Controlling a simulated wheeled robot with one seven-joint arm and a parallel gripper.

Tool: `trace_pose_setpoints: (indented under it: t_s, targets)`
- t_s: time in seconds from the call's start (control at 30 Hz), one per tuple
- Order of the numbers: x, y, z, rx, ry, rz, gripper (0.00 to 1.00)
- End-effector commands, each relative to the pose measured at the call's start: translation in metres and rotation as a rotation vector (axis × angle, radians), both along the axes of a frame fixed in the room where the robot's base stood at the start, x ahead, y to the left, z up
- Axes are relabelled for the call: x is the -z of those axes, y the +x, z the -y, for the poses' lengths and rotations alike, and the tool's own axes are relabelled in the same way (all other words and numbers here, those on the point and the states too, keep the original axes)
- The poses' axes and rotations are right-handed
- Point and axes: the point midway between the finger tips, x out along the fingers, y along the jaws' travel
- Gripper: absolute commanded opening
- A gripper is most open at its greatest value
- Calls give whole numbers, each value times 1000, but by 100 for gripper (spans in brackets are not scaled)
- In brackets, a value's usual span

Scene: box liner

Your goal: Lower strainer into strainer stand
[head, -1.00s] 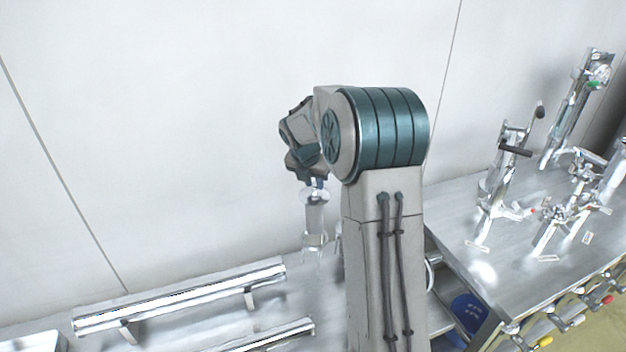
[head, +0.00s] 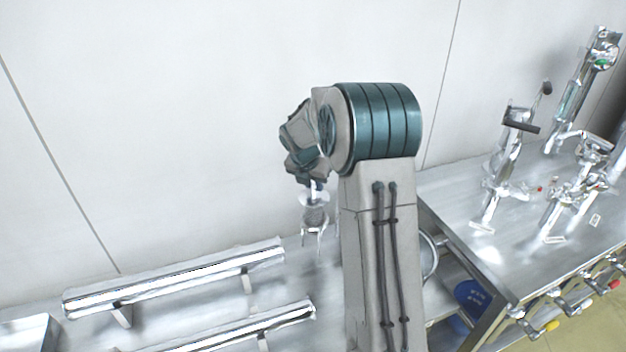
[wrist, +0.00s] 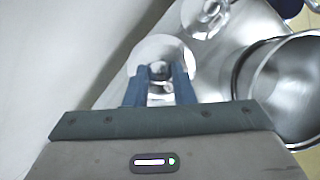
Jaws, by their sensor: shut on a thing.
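My gripper (head: 315,184) points down beside the wall, left of my arm column. In the wrist view my gripper (wrist: 159,75) has its two blue fingers shut on the small top of the strainer. The strainer (head: 315,215) hangs upright below the fingers, with a pale rim and a grey, mesh-like body. From above, its wide round rim (wrist: 146,52) shows around the fingertips. Thin shiny legs (head: 319,243) below it look like the strainer stand. I cannot tell whether the strainer is inside the stand or touching it.
A round metal pot (wrist: 290,85) stands right of the gripper. A clear round object (wrist: 207,14) is at the wrist view's top. Long metal rails (head: 180,285) lie at left on the steel counter. Shiny lever devices (head: 505,170) stand at right. The wall is close behind.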

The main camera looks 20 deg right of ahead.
Motion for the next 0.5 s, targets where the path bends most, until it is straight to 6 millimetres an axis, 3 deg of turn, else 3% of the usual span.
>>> trace_pose_setpoints:
  t_s: [0.5]
  targets:
    - [45, 0, 0, -1, 0, 1, 0]
